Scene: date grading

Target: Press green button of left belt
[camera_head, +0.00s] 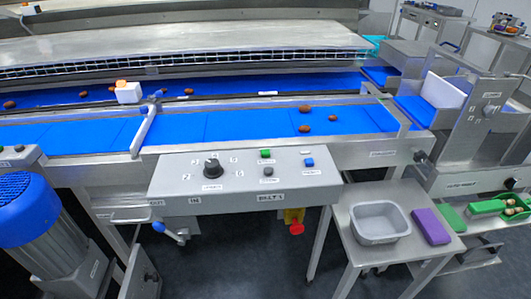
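A grey control panel (240,190) fronts the blue belt in the middle of the view. A small square green button (265,153) is on its top face, right of a black rotary knob (212,169). A blue button (309,162) and a dark round button (268,170) are nearby. Part of another panel (18,158) shows at the left edge. Neither of my grippers is in view.
A red emergency knob (296,228) hangs below the panel. A grey tub (380,222) and a purple block (431,226) are on a small steel table at right. A blue-topped motor (28,208) stands at lower left. The space before the panel is clear.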

